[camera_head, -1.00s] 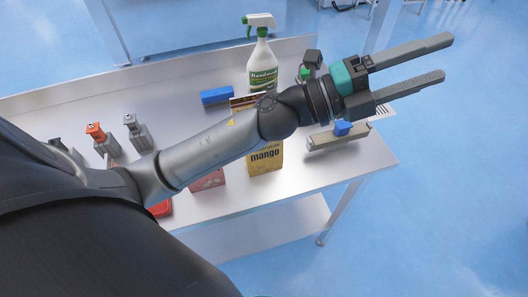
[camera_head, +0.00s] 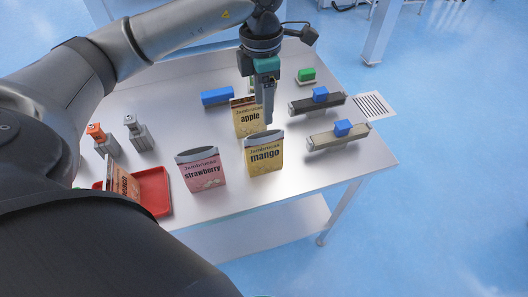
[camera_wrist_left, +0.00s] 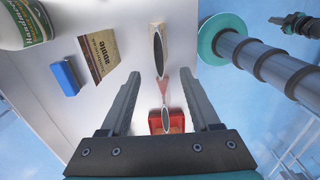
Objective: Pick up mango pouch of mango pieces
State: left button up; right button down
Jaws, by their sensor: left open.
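The yellow mango pouch (camera_head: 265,158) stands upright on the table with its top open, front right of the apple pouch. My left gripper (camera_head: 268,118) points down just behind and above it, in front of part of the apple pouch. In the left wrist view the left gripper (camera_wrist_left: 165,80) is open with nothing held. An open-topped pouch, seemingly the mango pouch (camera_wrist_left: 157,52), is seen from above just beyond the fingertips. My right gripper is not in view.
The apple pouch (camera_head: 243,118) and pink strawberry pouch (camera_head: 203,172) stand close by. Another pouch (camera_head: 122,183) is in the red tray (camera_head: 158,195). A blue block (camera_head: 216,96) lies behind. Two sealers with blue tops (camera_head: 338,138) are at right. The front right table is clear.

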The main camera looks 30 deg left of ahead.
aim_at(264, 143)
pick_arm(q)
jog(key=f, duration=0.9)
jog(key=shift+a+f, duration=0.2)
jog(key=shift+a, duration=0.05)
jog(key=shift+w+d+f+p, duration=0.1)
jog(key=shift+d+f+p, duration=0.1)
jog(key=shift+f, duration=1.25)
jog(key=shift+d+f+p, duration=0.1)
jog(key=shift+f+p, duration=0.05)
jog(key=shift+f, duration=1.25)
grip_shut()
